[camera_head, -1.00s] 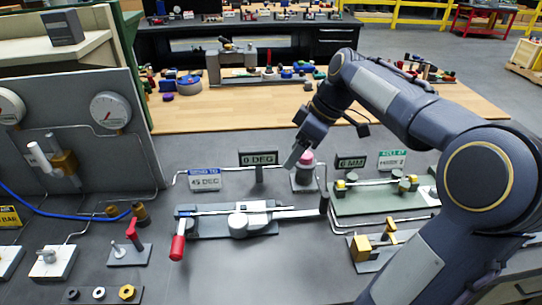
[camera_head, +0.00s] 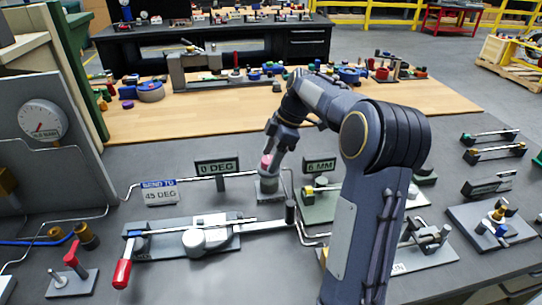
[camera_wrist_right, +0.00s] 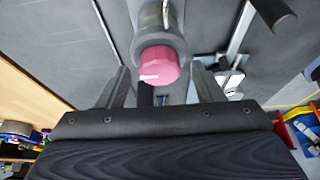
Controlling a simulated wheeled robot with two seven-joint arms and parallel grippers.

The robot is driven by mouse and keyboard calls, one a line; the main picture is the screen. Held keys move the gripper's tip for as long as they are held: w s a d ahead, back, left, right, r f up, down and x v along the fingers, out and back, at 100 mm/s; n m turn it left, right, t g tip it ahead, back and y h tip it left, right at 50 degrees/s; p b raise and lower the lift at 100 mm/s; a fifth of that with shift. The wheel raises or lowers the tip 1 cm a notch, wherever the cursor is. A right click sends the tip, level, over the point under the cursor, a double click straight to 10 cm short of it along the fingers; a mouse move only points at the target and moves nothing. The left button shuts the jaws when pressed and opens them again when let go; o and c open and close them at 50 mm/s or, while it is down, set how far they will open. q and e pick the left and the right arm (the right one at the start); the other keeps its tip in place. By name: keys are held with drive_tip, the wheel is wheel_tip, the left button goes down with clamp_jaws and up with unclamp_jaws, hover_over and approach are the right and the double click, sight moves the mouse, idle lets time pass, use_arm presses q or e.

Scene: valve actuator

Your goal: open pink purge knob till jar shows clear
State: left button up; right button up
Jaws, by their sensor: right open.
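The pink purge knob (camera_head: 266,163) stands on a grey round post beside the 0 DEG sign in the head view. In the right wrist view the knob (camera_wrist_right: 157,65) faces the camera, with a pale mark on its face. My right gripper (camera_head: 274,158) is open at the knob. In the right wrist view its fingers (camera_wrist_right: 163,80) spread to either side, with the knob just beyond and between their tips. I cannot tell whether they touch it. A cylinder, perhaps the jar (camera_wrist_right: 157,14), shows behind the knob; its contents are unclear. My left gripper is not in view.
A long lever with a red handle (camera_head: 122,273) lies front left. The 0 DEG sign (camera_head: 217,168) and 6 MM sign (camera_head: 319,167) flank the knob closely. A gauge panel (camera_head: 42,160) stands at left. The wooden bench top (camera_head: 200,112) behind has clear stretches.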

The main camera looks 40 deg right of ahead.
drive_tip(key=shift+f, duration=0.15)
drive_tip(key=c, duration=1)
